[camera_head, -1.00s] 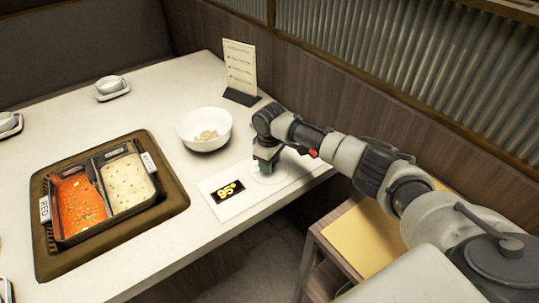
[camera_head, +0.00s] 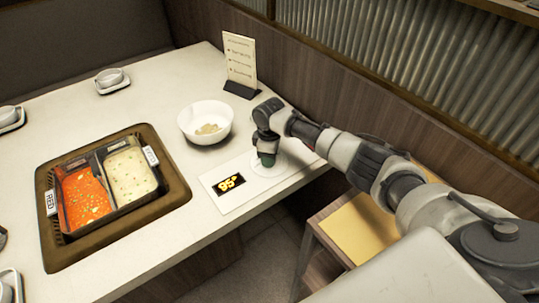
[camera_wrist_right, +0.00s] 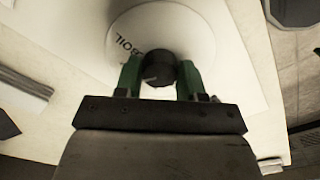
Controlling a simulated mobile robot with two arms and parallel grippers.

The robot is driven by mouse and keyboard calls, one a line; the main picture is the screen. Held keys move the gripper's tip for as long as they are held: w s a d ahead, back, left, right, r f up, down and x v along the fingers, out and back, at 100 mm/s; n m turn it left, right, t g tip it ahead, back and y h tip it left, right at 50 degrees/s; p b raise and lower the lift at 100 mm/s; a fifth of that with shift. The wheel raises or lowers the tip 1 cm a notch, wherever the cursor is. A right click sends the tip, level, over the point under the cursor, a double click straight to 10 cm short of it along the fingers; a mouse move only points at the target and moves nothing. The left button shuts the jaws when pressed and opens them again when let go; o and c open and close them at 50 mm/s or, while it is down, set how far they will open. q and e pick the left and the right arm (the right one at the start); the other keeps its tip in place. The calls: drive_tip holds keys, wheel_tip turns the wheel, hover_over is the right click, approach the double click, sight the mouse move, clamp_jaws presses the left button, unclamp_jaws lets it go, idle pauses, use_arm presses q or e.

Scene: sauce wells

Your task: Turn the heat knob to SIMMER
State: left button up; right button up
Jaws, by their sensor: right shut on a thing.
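The heat knob (camera_wrist_right: 159,68) is a dark round knob on a white round dial (camera_wrist_right: 205,35) in the right wrist view. The word BOIL shows on the dial to the knob's upper left; no SIMMER mark can be read. My right gripper (camera_wrist_right: 160,72) has its green fingers on both sides of the knob and is shut on it. In the head view the right gripper (camera_head: 266,158) points down over the control panel (camera_head: 234,198), hiding most of the knob. The panel's display (camera_head: 229,184) reads 95°. My left gripper is not in view.
A white bowl (camera_head: 205,123) with pale pieces stands just left of my right gripper. A menu stand (camera_head: 241,66) is behind it. The split pot (camera_head: 105,185) with red and pale broth sits in the table (camera_head: 150,80) at left. A wooden stool (camera_head: 345,232) stands below the table edge.

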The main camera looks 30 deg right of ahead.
drive_tip(key=o, duration=0.9)
drive_tip(key=shift+r, duration=0.1)
wheel_tip(320, 180, up, 11)
drive_tip(key=shift+f, duration=0.15)
